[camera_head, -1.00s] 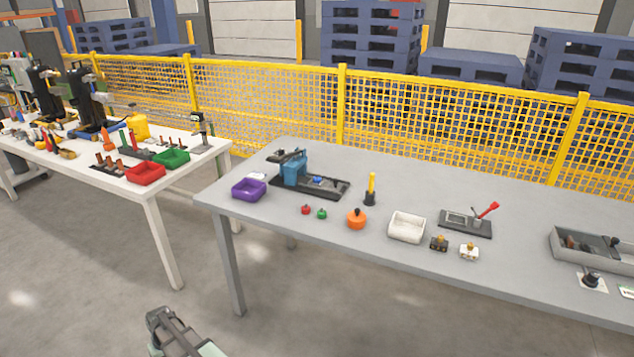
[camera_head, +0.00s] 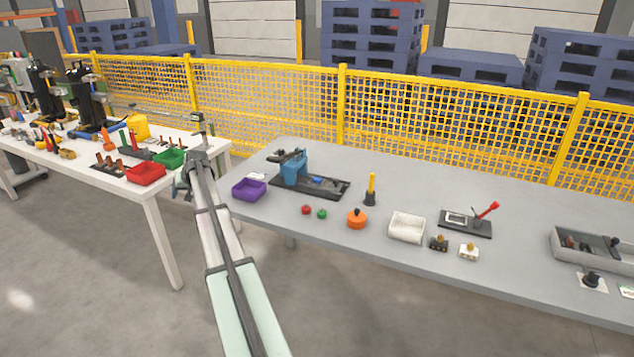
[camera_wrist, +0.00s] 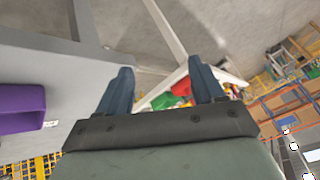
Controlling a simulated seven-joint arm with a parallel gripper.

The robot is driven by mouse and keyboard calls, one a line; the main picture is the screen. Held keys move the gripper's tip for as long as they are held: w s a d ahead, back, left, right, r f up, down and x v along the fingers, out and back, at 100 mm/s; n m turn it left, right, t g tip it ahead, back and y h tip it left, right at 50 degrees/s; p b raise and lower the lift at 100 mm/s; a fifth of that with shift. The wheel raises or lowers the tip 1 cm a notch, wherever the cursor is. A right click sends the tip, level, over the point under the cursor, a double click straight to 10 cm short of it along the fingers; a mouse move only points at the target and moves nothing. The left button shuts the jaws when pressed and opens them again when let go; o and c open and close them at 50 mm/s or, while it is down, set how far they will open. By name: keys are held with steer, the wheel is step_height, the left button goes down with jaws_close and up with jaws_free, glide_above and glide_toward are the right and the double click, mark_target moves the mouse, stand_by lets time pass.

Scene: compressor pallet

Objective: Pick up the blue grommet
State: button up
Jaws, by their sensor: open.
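A small blue piece (camera_head: 318,181), which may be the blue grommet, sits in the black base (camera_head: 338,190) beside the blue press (camera_head: 294,170) on the grey table. Its shape is too small to make out, and it does not show in the wrist view. My gripper (camera_head: 183,183) is at the end of my raised arm, over the gap between the two tables, left of the purple bin (camera_head: 249,189). In the wrist view my gripper (camera_wrist: 160,80) is open with nothing between its two blue fingers. The purple bin shows at the left there (camera_wrist: 22,113).
The grey table (camera_head: 340,235) also bears red and green knobs (camera_head: 313,212), an orange pot (camera_head: 357,219), a white bin (camera_head: 407,228) and a yellow-handled tool (camera_head: 371,190). The white table (camera_head: 150,195) with red and green bins is at left. Yellow fencing (camera_head: 450,120) runs behind.

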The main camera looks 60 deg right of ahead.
steer(key=s+d+r+m+h, duration=0.2)
steer(key=s+d+r, duration=0.2)
steer(key=d+r, duration=1)
steer(key=m+g+h, duration=0.1)
steer(key=m+g, duration=0.7)
steer(key=m, duration=0.2)
glide_above(317, 178)
steer(key=a, duration=0.3)
steer(key=f, duration=1.2)
steer(key=shift+s+f, duration=0.2)
steer(key=shift+f, duration=0.15)
steer(key=shift+w+d+x, duration=0.1)
steer(key=shift+w+x, duration=0.05)
steer(key=shift+x, duration=0.6)
steer(key=shift+w+d+x, duration=0.1)
steer(key=shift+w+x, duration=0.05)
steer(key=shift+x, duration=0.55)
steer(key=shift+w+x, duration=0.2)
steer(key=shift+x, duration=0.55)
steer(key=shift+d+f, duration=0.2)
steer(key=shift+f, duration=0.3)
steer(key=c, duration=1.2)
steer(key=shift+r, duration=0.2)
